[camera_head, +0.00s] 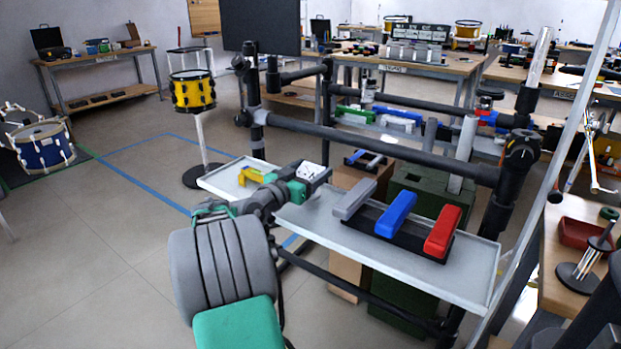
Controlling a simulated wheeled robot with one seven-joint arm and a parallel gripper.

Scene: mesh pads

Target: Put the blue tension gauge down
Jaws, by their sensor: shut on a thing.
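My gripper (262,177) is at the end of my grey and green arm, over the left part of the pale grey shelf (325,221). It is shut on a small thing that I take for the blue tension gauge. The gauge is mostly hidden by the gripper and wrist, and its shape cannot be made out. I cannot tell whether it touches the shelf. A yellow piece shows at the gripper's far left end, above the shelf's left part.
A black holder (409,238) on the shelf's right carries a grey bar (354,199), a blue bar (396,214) and a red bar (442,231). Dark rails (380,143) run behind the shelf. A yellow drum (193,91) stands behind left. The shelf's front strip is bare.

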